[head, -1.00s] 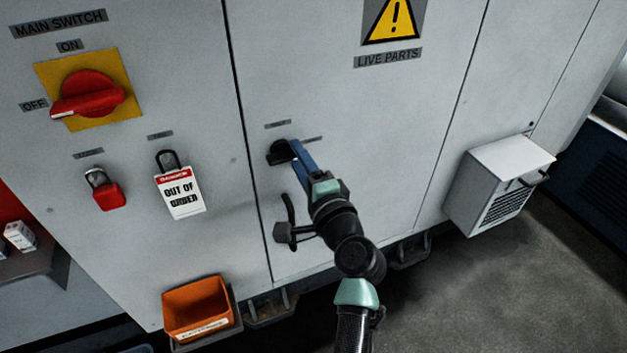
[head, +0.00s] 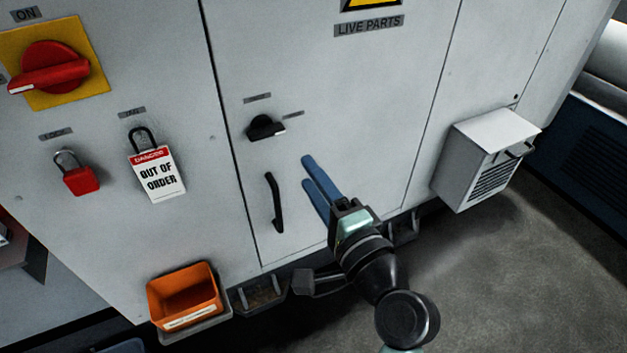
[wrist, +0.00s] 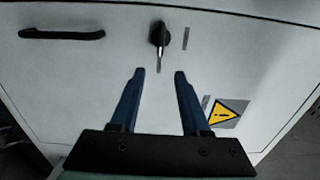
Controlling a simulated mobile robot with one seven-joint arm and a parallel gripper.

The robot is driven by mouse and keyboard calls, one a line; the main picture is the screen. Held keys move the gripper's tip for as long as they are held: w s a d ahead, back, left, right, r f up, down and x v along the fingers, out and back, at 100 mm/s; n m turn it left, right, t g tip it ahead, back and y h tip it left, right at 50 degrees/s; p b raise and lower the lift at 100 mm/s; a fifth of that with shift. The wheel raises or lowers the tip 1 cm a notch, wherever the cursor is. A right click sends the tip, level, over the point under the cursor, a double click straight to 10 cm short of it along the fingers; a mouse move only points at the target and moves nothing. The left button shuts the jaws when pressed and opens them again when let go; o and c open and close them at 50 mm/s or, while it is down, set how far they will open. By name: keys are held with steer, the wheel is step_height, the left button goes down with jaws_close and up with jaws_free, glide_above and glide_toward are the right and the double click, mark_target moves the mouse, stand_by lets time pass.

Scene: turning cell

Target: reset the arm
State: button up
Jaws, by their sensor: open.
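My gripper (head: 316,179) has blue fingers and is open and empty. In the head view it is in front of the grey cabinet door (head: 365,120), below and right of a small black rotary knob (head: 264,127) and right of a black door handle (head: 274,202). In the wrist view my gripper (wrist: 159,74) points at the cabinet face, with the knob (wrist: 160,36) ahead of the gap between the fingers and the handle (wrist: 62,34) to the left. The fingers appear apart from the knob.
A red main switch (head: 48,67) on a yellow plate, a red padlock (head: 78,177) and an out-of-order tag (head: 158,175) are on the left. An orange bin (head: 185,296) is low on the cabinet. A vented box (head: 486,160) juts out at right. Floor (head: 520,270) is clear at lower right.

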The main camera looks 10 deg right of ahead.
stand_by(0.3)
steer(key=a+r+n+t+h, duration=0.3)
steer(key=r+n, duration=0.6)
steer(key=r, duration=1.3)
steer(key=s+a+r+n+t+h, duration=0.1)
steer(key=s+r+n+t, duration=0.1)
steer(key=s+r, duration=0.4)
steer(key=s+a+r+n+t+h, duration=0.1)
steer(key=s+r+t, duration=0.4)
steer(key=r, duration=0.7)
steer(key=s+a+n, duration=0.1)
steer(key=n, duration=0.1)
steer(key=shift+s+n+h, duration=0.25)
steer(key=shift+n+h, duration=0.05)
steer(key=shift+o, duration=0.3)
steer(key=shift+w+f, duration=0.1)
steer(key=shift+f, duration=0.05)
